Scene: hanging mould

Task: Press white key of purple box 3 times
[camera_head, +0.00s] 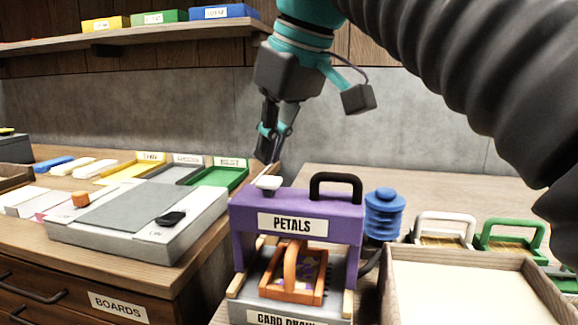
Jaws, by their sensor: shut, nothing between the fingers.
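The purple box (300,222) labelled "PETALS" stands at the centre front of the camera_head view. The white key (268,183) sits on its top at the left, and a black handle (335,184) rises from its top at the right. My gripper (267,155) is shut and empty, pointing down. In the picture its fingertips are just above the white key. I cannot tell how far they are from the key in depth, and no contact is visible.
An orange-handled tray (291,275) sits under the purple box. A blue knobbed cylinder (384,215) stands right of it. A wooden tray (470,290) lies at front right, with white (444,228) and green (513,238) handled pieces behind. A grey press-like device (135,215) is at left.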

